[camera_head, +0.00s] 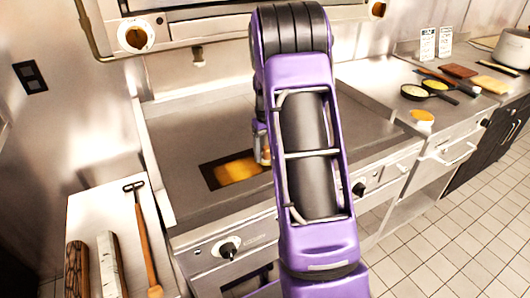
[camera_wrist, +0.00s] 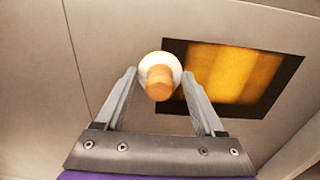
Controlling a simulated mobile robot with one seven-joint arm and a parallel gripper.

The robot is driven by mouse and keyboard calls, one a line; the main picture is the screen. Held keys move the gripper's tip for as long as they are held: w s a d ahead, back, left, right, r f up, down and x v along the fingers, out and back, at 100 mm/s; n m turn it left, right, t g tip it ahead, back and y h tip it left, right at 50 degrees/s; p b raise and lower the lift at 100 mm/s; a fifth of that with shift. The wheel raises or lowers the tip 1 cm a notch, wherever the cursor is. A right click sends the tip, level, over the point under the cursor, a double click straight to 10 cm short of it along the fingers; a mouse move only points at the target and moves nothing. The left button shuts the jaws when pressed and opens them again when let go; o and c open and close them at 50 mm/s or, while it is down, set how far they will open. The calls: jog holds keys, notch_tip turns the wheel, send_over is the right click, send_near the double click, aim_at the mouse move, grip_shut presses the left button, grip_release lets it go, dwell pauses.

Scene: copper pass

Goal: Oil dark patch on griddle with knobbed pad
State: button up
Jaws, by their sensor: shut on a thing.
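The griddle (camera_head: 185,115) is a wide grey plate under my arm. Its dark patch (camera_wrist: 173,49) is a near-black rectangle, also in the head view (camera_head: 210,176). Shiny amber oil (camera_wrist: 235,72) covers most of the patch in bands, leaving a dark border; the oil also shows in the head view (camera_head: 238,172). My gripper (camera_wrist: 158,76) is shut on the wooden knob (camera_wrist: 158,84) of the round white pad (camera_wrist: 169,58). The pad is at the patch's left edge in the wrist view. I cannot tell whether it touches the griddle. My arm hides part of the griddle in the head view.
On the left counter lie a long wooden-handled tool (camera_head: 147,235) and two rod-like things (camera_head: 108,265). The right counter holds an orange-filled dish (camera_head: 422,116), small pans (camera_head: 435,86), boards (camera_head: 460,71) and a pot (camera_head: 514,48). A metal hood (camera_head: 210,32) overhangs the griddle's back.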

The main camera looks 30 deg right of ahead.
aim_at(202, 173)
jog(key=shift+w+a+f, duration=0.1)
jog(key=shift+w, duration=0.8)
jog(key=shift+a+r, duration=0.2)
jog(key=shift+a, duration=3.05)
jog(key=shift+a+f, duration=0.2)
jog(key=shift+a, duration=3.35)
jog(key=shift+a+r+p, duration=0.2)
jog(key=shift+a+p, duration=0.1)
jog(key=shift+a, duration=2.75)
jog(key=shift+w+f, duration=0.1)
jog(key=shift+w, duration=1)
jog(key=shift+d, duration=10)
